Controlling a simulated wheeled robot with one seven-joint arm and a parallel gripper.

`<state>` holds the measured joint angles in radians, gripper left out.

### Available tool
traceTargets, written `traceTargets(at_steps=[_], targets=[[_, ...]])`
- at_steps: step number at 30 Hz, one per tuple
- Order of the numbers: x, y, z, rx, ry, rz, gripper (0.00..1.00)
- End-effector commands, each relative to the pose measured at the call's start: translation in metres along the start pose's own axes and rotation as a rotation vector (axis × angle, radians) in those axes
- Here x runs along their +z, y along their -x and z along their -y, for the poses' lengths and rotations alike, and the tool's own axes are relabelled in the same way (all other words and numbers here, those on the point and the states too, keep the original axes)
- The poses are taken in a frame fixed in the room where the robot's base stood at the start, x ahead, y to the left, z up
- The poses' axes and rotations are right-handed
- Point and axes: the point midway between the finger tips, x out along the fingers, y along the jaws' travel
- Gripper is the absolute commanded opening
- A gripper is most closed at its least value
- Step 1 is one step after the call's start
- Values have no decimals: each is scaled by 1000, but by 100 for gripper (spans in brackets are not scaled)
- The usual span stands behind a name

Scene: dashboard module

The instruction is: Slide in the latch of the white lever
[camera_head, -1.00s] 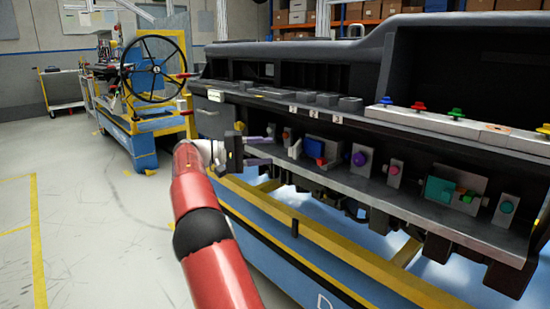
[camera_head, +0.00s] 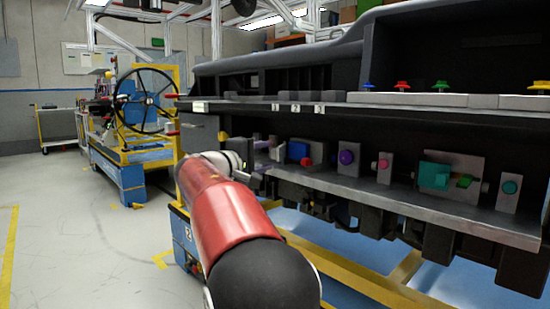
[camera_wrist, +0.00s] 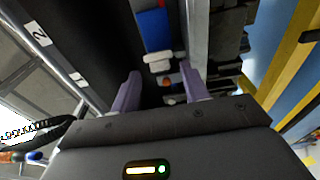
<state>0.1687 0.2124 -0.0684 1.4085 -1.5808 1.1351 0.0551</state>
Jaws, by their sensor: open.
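The white lever (camera_wrist: 158,58) shows in the wrist view as a pale block beside a blue panel (camera_wrist: 153,27), just beyond my fingertips. In the head view it is the whitish piece (camera_head: 277,153) on the lower shelf, left of the blue panel (camera_head: 298,150). My gripper (camera_wrist: 161,84) is open, with its two purple fingers apart. I see nothing held between them; a small orange-red part shows beyond the gap. I cannot make out the latch.
The lower shelf (camera_head: 400,200) holds a purple knob (camera_head: 346,157), a pink button (camera_head: 383,165) and a teal block (camera_head: 434,175) to the right. The upper ledge (camera_head: 420,122) overhangs this row. Open floor (camera_head: 60,220) lies to the left.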

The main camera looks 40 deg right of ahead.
Motion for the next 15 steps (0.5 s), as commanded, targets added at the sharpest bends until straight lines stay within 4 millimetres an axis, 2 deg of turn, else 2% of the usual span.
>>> traceTargets(at_steps=[1, 6, 15], targets=[[0, -10, 0, -1, 2, 3, 45], [0, -33, 0, 0, 1, 4, 45], [0, -44, 0, 0, 0, 2, 45]])
